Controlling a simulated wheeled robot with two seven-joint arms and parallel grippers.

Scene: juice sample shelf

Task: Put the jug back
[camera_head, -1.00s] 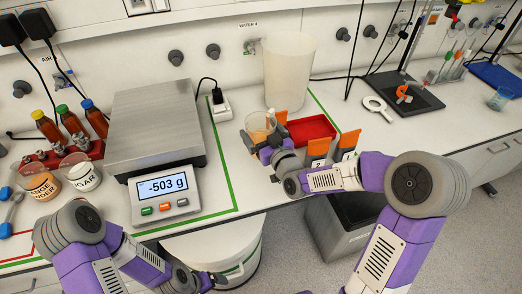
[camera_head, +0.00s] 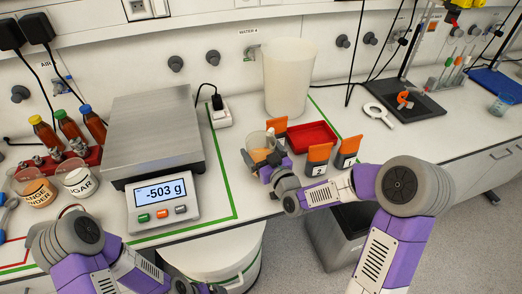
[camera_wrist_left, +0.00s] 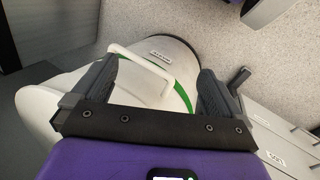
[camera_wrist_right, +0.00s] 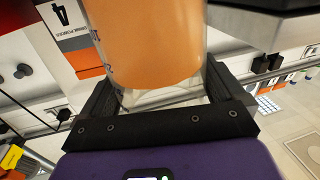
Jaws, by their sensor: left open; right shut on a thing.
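The jug (camera_head: 258,148) is a small clear vessel with orange contents. My right gripper (camera_head: 266,163) is shut on it, at the bench front between the scale and the red tray. In the right wrist view the jug's orange body (camera_wrist_right: 150,40) stands between the two fingers (camera_wrist_right: 162,95). Whether its base touches the bench is hard to tell. My left gripper (camera_wrist_left: 165,85) is open and empty in the left wrist view, over a white bin (camera_wrist_left: 155,65) with a handle, below the bench. In the head view the left gripper is at the lower edge, barely visible.
The scale (camera_head: 160,200) reads -503 g and its plate is empty. A tall translucent container (camera_head: 289,78) stands behind the jug. Bottles (camera_head: 70,130) and powder tubs (camera_head: 78,181) stand at left.

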